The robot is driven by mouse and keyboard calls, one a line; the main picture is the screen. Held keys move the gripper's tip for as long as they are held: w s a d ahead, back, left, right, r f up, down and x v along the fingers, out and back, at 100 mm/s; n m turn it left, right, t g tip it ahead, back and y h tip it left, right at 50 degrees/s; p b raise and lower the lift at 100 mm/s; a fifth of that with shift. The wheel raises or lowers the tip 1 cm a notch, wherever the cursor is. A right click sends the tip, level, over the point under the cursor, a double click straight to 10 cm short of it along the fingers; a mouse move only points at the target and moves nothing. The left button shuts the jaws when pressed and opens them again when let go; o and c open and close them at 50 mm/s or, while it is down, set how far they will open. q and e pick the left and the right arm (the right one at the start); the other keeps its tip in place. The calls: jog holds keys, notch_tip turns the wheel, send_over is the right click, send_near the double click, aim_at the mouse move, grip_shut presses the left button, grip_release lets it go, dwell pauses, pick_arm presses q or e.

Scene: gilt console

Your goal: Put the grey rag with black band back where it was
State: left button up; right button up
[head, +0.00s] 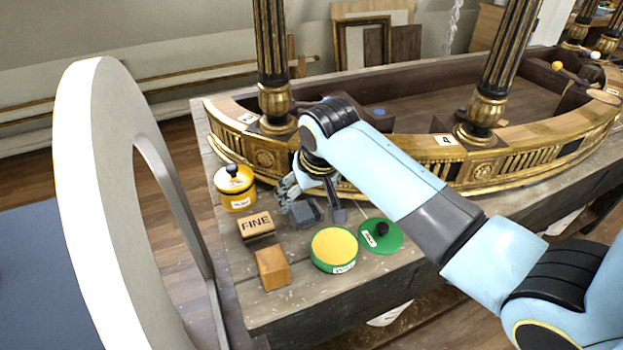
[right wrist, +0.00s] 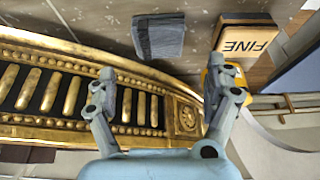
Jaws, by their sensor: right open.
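The grey rag (head: 306,214) lies on the worn wooden table in front of the gilt console (head: 350,180), between my right gripper's fingers as the head view shows it. In the right wrist view the rag (right wrist: 158,36) is a folded grey pad, lying beyond the fingertips and clear of them. My right gripper (head: 312,203) is open and empty above the table, close to the console's curved front. In the right wrist view its fingers (right wrist: 168,86) are spread wide. My left gripper is not in view.
Around the rag stand a yellow tin (head: 238,190), a block marked FINE (head: 256,222), an orange-brown block (head: 273,269), a yellow-topped green tin (head: 334,249) and a green lid with black knob (head: 381,237). A white curved frame (head: 90,180) rises left. The table's front edge is bare.

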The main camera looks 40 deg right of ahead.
jog(key=v, duration=0.6)
jog(key=shift+s+r, duration=0.1)
jog(key=shift+r, duration=0.05)
